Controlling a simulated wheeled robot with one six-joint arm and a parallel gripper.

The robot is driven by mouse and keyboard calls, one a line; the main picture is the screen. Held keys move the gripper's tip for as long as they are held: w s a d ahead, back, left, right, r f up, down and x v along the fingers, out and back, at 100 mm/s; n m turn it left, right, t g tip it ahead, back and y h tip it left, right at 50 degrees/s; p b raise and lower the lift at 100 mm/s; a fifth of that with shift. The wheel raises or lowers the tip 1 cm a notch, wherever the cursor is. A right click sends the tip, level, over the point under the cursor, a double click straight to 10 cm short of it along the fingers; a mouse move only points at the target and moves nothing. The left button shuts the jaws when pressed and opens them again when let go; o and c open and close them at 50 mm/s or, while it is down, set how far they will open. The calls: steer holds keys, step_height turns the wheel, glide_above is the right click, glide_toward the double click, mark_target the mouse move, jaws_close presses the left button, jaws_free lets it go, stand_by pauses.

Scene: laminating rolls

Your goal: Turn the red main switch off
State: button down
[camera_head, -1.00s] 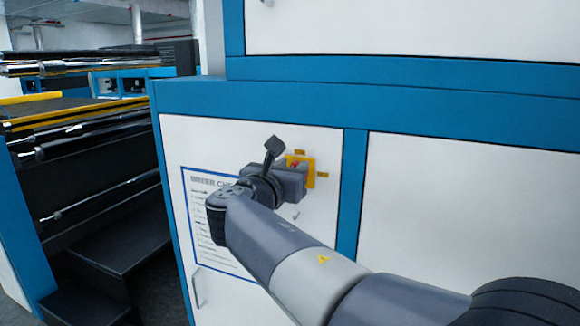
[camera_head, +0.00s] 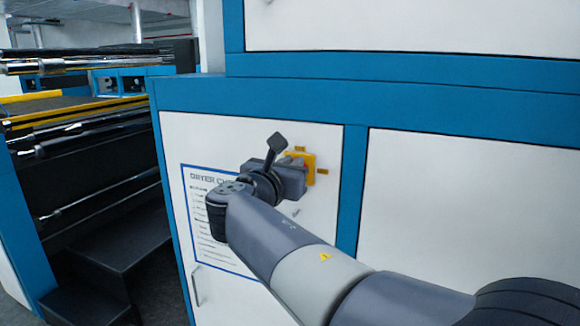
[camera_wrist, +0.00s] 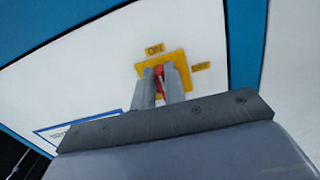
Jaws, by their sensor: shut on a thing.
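The red main switch (camera_wrist: 159,80) sits on a yellow plate (camera_wrist: 183,75) on the white machine panel. In the wrist view its red handle shows as a narrow strip between my two fingers, roughly in line with the ON label (camera_wrist: 154,48). The OFF label (camera_wrist: 201,66) is to the right of the plate. My gripper (camera_wrist: 160,74) is shut on the red handle, one finger on each side. In the head view my gripper (camera_head: 299,163) is against the yellow plate (camera_head: 310,170) and hides the red handle.
A dryer sheet (camera_head: 195,215) with a blue border is on the panel, partly behind my arm. A small panel handle (camera_head: 197,287) is below it. A blue frame post (camera_head: 350,190) stands to the right. Rollers and dark steps (camera_head: 125,240) are at the left.

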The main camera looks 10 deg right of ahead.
steer(key=m+b, duration=0.3)
steer(key=d+f+m+b, duration=0.1)
steer(key=m+b, duration=0.2)
steer(key=s+m+b, duration=0.1)
steer(key=m+b, duration=0.2)
steer(key=shift+s+d+f, duration=0.1)
steer(key=shift+d+f, duration=0.15)
steer(key=shift+d, duration=0.05)
steer(key=m+b, duration=0.2)
steer(key=f+m+b, duration=0.1)
steer(key=m+b, duration=0.1)
steer(key=shift+s+d+m+b, duration=0.15)
steer(key=shift+d+m+b, duration=0.05)
steer(key=shift+m+b, duration=0.15)
steer(key=shift+f+m+b, duration=0.15)
steer(key=shift+m+b, duration=0.65)
steer(key=shift+m, duration=0.15)
steer(key=shift+f+m+b, duration=0.1)
steer(key=shift+m+b, duration=0.7)
steer(key=shift+m, duration=0.1)
steer(key=c, duration=1.5)
jaws_free()
steer(key=shift+o, duration=0.2)
steer(key=shift+s, duration=0.1)
